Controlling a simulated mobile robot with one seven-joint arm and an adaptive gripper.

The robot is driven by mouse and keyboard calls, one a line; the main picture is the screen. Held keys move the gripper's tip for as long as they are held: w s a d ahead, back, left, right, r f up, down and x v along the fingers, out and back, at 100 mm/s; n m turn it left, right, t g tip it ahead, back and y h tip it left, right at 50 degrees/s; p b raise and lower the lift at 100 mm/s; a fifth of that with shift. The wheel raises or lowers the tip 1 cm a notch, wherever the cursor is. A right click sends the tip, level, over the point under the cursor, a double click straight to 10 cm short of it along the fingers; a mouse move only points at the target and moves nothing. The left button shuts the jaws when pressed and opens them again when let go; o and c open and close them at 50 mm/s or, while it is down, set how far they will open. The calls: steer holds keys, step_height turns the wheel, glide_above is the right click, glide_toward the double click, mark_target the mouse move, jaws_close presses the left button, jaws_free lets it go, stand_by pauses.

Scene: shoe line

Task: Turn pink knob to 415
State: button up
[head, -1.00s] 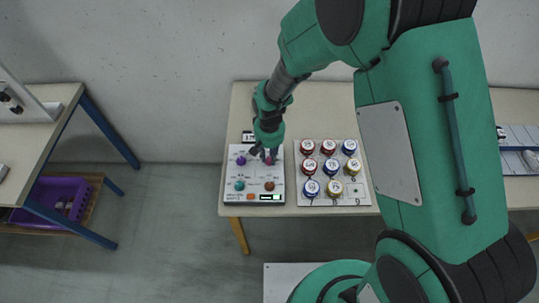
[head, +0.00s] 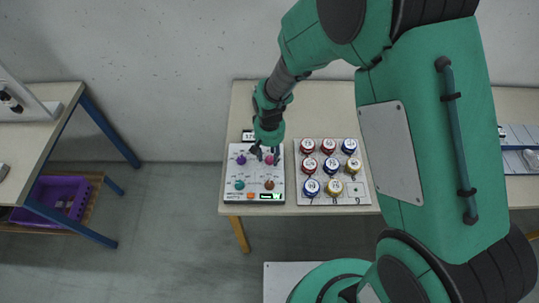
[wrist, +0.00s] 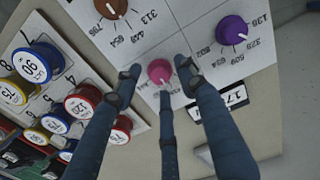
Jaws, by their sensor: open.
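The pink knob (head: 269,160) sits at the upper right of a white control panel (head: 240,196) on the table. In the wrist view the pink knob (wrist: 159,71) lies between my fingers, with its marks partly covered. My gripper (head: 265,155) is over it, fingers spread; the wrist view shows my gripper (wrist: 160,83) open around the knob. I cannot tell whether any finger touches it. The knob's pointer setting is too small to read. A purple knob (wrist: 231,30) and a brown knob (wrist: 111,8) are nearby.
A teal knob (head: 239,185) and an orange button (head: 250,196) are on the panel, beside a small display (head: 271,196). A number plate (head: 248,136) stands behind. A board of round numbered caps (head: 364,186) is close on the right.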

mark_target(270, 158)
step_height(270, 158, up, 12)
steer(key=shift+f, duration=0.15)
stand_by(0.5)
stand_by(0.4)
steer(key=s+d+r+t, duration=0.1)
steer(key=s+d+r, duration=0.1)
steer(key=d+r, duration=0.3)
steer(key=s+d+r+m+t, duration=0.1)
steer(key=s+d+r, duration=0.15)
steer(key=r, duration=0.45)
steer(key=s+d+r+t, duration=0.1)
steer(key=s+d+r, duration=0.1)
steer(key=d+r, duration=0.3)
steer(key=s+d+r+t, duration=0.1)
steer(key=s+d+r, duration=0.3)
steer(key=s, duration=0.4)
steer(key=s+d+r+m+t, duration=0.1)
steer(key=s+d+r, duration=0.3)
steer(key=s+r, duration=0.2)
steer(key=shift+s+d+r+t, duration=0.3)
steer(key=shift+s, duration=0.55)
steer(key=shift+w, duration=0.1)
stand_by(1.3)
